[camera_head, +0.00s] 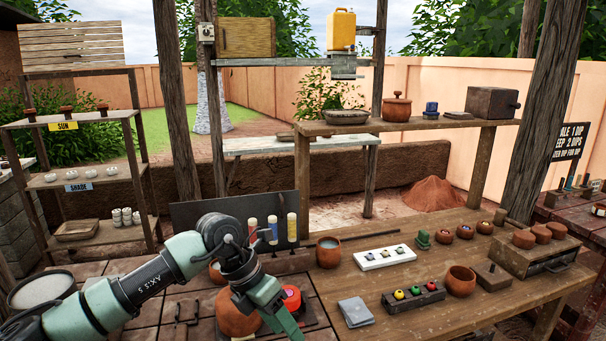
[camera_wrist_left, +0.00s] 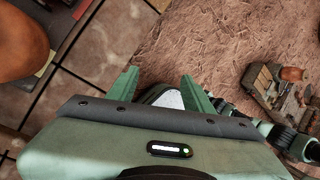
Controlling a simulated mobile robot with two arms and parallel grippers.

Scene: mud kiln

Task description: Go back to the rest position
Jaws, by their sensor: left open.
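My left arm comes in from the left in the head view, bent at the wrist. Its left gripper (camera_head: 280,325) points down over the front edge of the worktop, beside a round clay pot (camera_head: 237,318) and a red round item (camera_head: 291,298). In the left wrist view the two green fingers of the left gripper (camera_wrist_left: 160,85) stand apart. No object is gripped between them. A pale and dark shape below them is partly hidden and I cannot tell what it is. My right gripper is in neither view.
The wooden bench (camera_head: 420,275) holds a white tray (camera_head: 385,257), a grey folded cloth (camera_head: 356,312), a dark holder with coloured items (camera_head: 413,296) and clay bowls (camera_head: 461,281). Coloured tubes (camera_head: 272,230) stand behind the wrist. A shelf rack (camera_head: 85,178) stands at left.

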